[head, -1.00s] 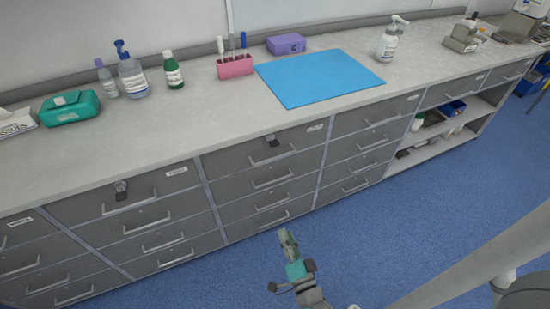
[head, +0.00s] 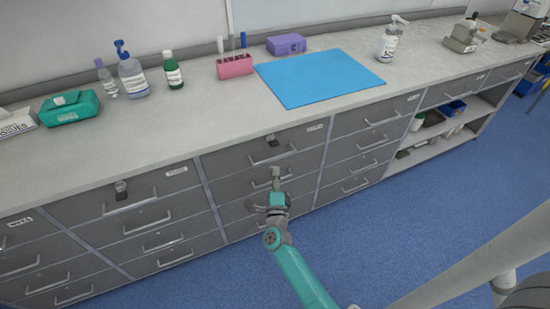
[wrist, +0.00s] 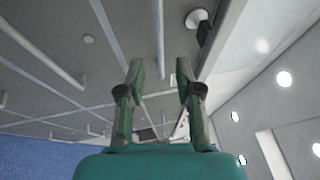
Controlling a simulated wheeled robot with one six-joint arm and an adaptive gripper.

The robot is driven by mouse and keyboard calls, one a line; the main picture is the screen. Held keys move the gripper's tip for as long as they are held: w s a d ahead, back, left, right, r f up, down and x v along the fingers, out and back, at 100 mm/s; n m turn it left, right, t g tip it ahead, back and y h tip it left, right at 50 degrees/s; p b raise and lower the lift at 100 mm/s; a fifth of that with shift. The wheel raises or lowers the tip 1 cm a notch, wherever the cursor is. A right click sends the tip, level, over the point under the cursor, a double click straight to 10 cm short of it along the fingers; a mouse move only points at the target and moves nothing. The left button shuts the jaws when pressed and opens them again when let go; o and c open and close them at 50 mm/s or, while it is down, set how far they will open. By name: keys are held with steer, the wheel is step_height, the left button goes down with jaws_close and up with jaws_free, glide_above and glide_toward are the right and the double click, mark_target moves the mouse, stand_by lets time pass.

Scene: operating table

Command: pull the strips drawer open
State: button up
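The grey cabinet has columns of drawers with bar handles and small labels; I cannot read which label says strips. My gripper (head: 276,172) is in front of the upper part of the middle column, below the lock of its top drawer (head: 240,158). That drawer is shut. In the wrist view my gripper (wrist: 161,72) has its two fingers apart and nothing between the tips. The top drawer's bar handle (wrist: 160,35) runs ahead of the gap between them. I cannot tell whether the fingers touch it.
The worktop (head: 200,120) above holds a blue mat (head: 318,78), a pink holder (head: 235,66), a purple box (head: 286,44), bottles and a teal box (head: 70,107). Open shelves (head: 450,135) stand at the right. The blue floor (head: 370,240) in front is clear.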

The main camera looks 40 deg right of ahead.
mark_target(275, 158)
steer(key=x, duration=0.7)
steer(key=shift+w+d+r, duration=0.1)
steer(key=shift+w+d, duration=0.15)
steer(key=shift+w, duration=0.05)
jaws_close()
